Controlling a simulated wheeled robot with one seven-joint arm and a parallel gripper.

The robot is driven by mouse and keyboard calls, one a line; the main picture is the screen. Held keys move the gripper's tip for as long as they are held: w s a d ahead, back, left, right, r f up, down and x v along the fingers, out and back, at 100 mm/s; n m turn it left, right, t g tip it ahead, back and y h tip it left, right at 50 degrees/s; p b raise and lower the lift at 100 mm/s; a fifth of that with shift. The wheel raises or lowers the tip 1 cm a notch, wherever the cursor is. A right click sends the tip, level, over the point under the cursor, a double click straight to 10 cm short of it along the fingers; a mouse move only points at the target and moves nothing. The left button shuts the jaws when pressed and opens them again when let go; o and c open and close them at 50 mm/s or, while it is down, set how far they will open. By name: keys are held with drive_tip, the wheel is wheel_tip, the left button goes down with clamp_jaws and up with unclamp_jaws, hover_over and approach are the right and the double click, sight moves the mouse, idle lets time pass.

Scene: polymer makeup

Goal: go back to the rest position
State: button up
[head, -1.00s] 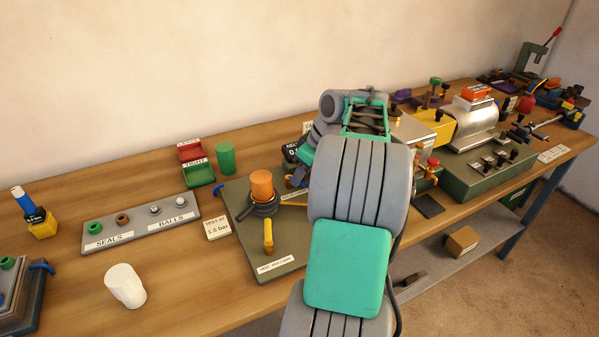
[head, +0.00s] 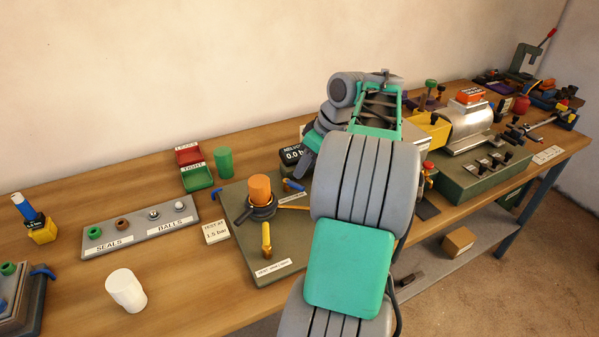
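My arm rises from the bottom middle of the head view and bends over the bench, with grey and green links. Its far end, with my gripper (head: 309,162), is mostly hidden behind my own links. Only a grey and green part shows at its left side, above the bench near the black gauge box (head: 294,158). I cannot make out the two fingers or whether anything is between them.
A green test plate (head: 240,222) carries an orange cylinder (head: 260,188) and a yellow handle (head: 266,238). Left are a seals-and-balls tray (head: 140,236), white cylinder (head: 126,290), green cup (head: 224,162) and red and green bins (head: 196,178). Machines crowd the right.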

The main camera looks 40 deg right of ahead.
drive_tip(key=shift+v, duration=0.8)
